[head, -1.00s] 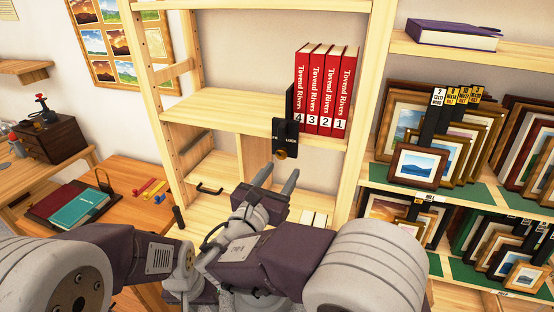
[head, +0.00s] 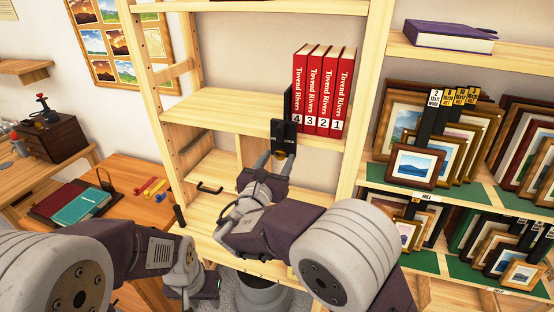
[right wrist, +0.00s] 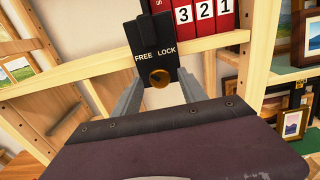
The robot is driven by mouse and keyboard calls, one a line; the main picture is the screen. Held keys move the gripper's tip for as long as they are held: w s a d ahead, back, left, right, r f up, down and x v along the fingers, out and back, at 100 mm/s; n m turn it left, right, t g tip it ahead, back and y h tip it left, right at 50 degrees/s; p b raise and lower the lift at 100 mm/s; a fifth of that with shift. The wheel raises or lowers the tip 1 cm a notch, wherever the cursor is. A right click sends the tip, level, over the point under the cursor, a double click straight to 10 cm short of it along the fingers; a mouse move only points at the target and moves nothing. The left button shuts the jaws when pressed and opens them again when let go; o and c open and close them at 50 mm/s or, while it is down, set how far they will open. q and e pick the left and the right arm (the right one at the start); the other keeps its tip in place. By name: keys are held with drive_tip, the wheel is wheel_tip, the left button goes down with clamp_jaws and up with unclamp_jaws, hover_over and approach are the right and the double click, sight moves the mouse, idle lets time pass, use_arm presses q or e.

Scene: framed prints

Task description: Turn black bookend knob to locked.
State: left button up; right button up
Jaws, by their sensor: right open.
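The black bookend (head: 289,128) stands at the left end of the red books on the middle shelf. Its front plate shows the words FREE and LOCK in the right wrist view (right wrist: 151,42). A round brass knob (right wrist: 160,78) sits below and between those words; I cannot tell its setting. My right gripper (head: 272,162) is open, with one finger on each side of the knob in the right wrist view. I cannot tell whether the fingers touch it. My left gripper (head: 205,285) is low in the head view, mostly hidden, and its jaws are unclear.
Several numbered red books (head: 323,90) stand right of the bookend. A wooden upright (head: 362,130) divides this bay from shelves of framed prints (head: 415,165). The shelf left of the bookend (head: 215,110) is clear. A side table (head: 125,195) stands at left.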

clamp_jaws()
drive_tip(key=shift+f+m+b, duration=0.2)
drive_tip(key=shift+m+b, duration=0.2)
drive_tip(key=shift+b, duration=0.45)
drive_tip(key=m+b, duration=1.3)
drive_tip(key=b, duration=0.6)
drive_tip(key=shift+a+m, duration=0.1)
drive_tip(key=shift+m, duration=0.3)
drive_tip(key=shift+r+m+b, duration=0.2)
drive_tip(key=shift+m+b, duration=1.05)
drive_tip(key=shift+m, duration=0.45)
unclamp_jaws()
drive_tip(key=shift+r, duration=0.1)
